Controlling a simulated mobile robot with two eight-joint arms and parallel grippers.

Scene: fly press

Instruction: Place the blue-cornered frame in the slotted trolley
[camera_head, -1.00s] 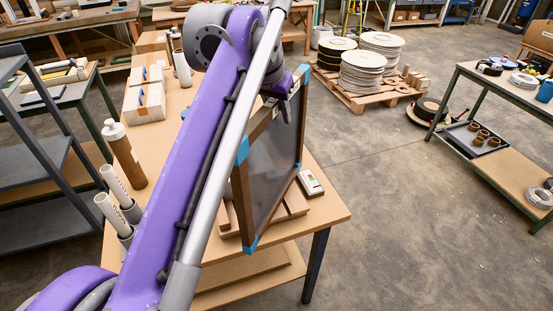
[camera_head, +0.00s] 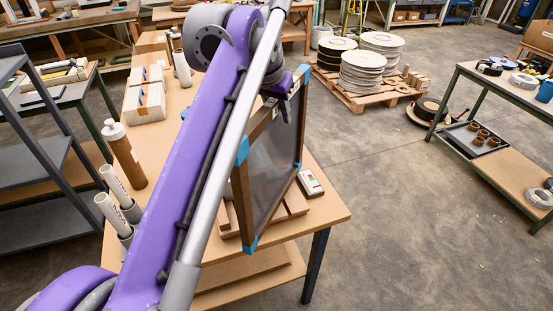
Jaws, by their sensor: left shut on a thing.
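The blue-cornered frame (camera_head: 272,165) stands upright, slightly tilted, over the near end of the wooden worktable (camera_head: 325,207). It has a brown wooden border, a grey mesh panel and blue corners. My left gripper (camera_head: 290,106) is at its upper edge, shut on it; my purple arm hides part of the fingers and of the frame's left side. Wooden bars (camera_head: 295,201) lie on the table by the frame's lower part. I cannot tell whether the frame touches them. My right gripper is not in view. I cannot make out a slotted trolley for certain.
A grey shelved rack (camera_head: 35,172) stands at the left edge. Bottles, tubes and white boxes (camera_head: 145,103) are on the table behind my arm. A small device (camera_head: 310,183) lies right of the frame. Open floor (camera_head: 400,230) extends right, to a green-legged bench (camera_head: 510,175).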

